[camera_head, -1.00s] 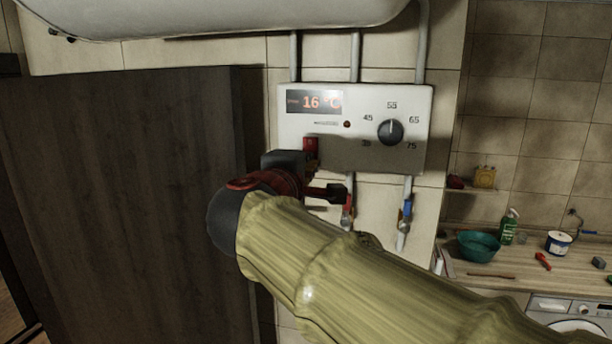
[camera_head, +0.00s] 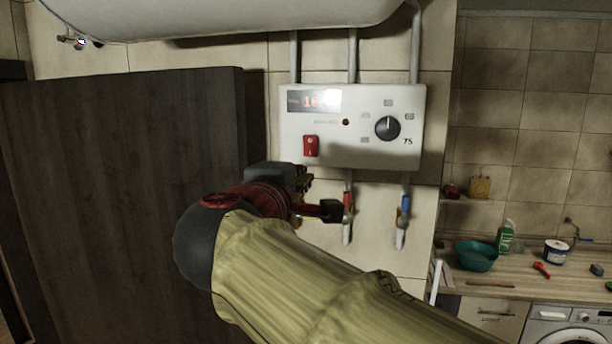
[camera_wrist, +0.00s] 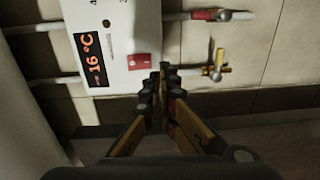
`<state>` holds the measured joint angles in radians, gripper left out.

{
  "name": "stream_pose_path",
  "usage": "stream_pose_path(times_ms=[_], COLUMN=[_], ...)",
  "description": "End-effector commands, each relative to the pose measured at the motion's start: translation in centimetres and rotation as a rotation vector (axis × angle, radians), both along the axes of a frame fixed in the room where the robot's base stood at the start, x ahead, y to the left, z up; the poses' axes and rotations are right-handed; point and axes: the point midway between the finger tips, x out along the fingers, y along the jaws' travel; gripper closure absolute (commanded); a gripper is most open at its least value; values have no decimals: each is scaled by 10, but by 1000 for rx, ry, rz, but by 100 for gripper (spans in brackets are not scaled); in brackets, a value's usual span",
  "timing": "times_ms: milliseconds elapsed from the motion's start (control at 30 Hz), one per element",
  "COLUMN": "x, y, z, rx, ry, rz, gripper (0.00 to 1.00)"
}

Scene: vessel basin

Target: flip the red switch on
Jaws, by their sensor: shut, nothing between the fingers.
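The red switch (camera_head: 311,146) is a small rocker on the lower left of the white heater control panel (camera_head: 360,152). It is in full view in the head view, but I cannot tell its on or off state. It also shows in the wrist view (camera_wrist: 140,62), at the panel's lower edge. My gripper (camera_head: 305,182) is below the switch and apart from it in the head view. In the wrist view my gripper (camera_wrist: 160,72) has its fingers together and empty, with the tips just beside the switch in the picture.
The panel also carries a lit display (camera_head: 313,101) and a dark dial (camera_head: 387,128). Pipes with a red valve (camera_head: 347,200) and a blue valve (camera_head: 406,206) hang below it, close to my gripper. A dark wooden door (camera_head: 120,200) stands at the left.

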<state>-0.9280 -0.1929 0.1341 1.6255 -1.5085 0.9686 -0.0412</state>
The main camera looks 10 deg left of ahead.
Motion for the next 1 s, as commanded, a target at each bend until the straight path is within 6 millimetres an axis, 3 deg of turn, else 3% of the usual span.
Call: stream_pose_path(times_ms=[100, 300, 800, 867, 967, 1000], x=[-23, -47, -54, -54, -56, -59], y=[2, 3, 3, 6, 12, 15], z=[-3, -6, -6, -12, -46, -67], rx=[3, 2, 7, 23, 52, 64], ry=[-2, 0, 1, 22, 109, 160], rz=[5, 3, 6, 12, 28, 34], gripper=[100, 100, 100, 100, 100, 100])
